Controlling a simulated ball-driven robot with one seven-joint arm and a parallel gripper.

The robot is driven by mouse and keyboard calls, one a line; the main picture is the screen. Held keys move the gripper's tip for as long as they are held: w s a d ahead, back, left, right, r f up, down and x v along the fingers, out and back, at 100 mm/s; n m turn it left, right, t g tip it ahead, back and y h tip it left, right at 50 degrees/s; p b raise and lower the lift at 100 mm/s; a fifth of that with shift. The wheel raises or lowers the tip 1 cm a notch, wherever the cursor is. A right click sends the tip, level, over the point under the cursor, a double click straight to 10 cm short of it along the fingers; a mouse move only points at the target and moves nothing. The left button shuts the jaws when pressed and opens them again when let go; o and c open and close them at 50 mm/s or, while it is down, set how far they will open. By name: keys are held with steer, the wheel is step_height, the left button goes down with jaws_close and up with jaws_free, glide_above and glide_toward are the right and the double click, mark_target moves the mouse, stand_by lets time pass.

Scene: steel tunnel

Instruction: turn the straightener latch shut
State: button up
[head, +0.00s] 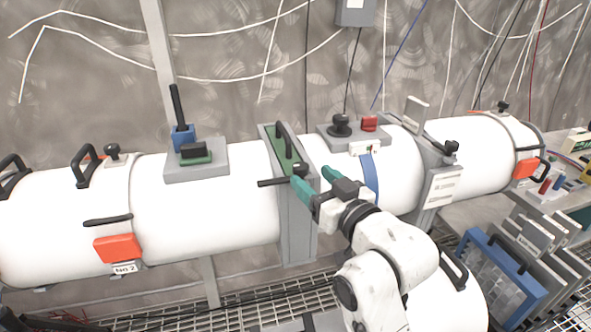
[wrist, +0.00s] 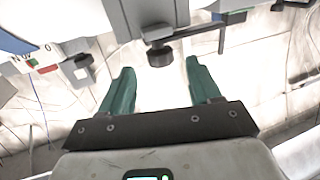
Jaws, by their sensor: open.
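The straightener looks to be the grey upright frame (head: 297,215) with a green face, set between two white pipe sections. Its latch looks to be the black bar with a round knob (head: 299,170) on the front of the frame; the bar points left. In the wrist view the black knob (wrist: 160,57) and its bar (wrist: 200,36) show at the top, between and just beyond my fingertips. My gripper (head: 314,180) has two green fingers, open and empty, close in front of the knob. It also shows in the wrist view (wrist: 158,68). I cannot tell whether a finger touches the latch.
A grey block with a black knob and red part (head: 369,123) sits on the pipe to the right. Orange boxes (head: 117,248) hang on the pipe at left and right.

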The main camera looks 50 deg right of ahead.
mark_target(296, 164)
steer(key=p+x, duration=0.1)
steer(key=x, duration=0.6)
steer(key=shift+w+d, duration=0.1)
steer(key=shift+w, duration=0.25)
jaws_close()
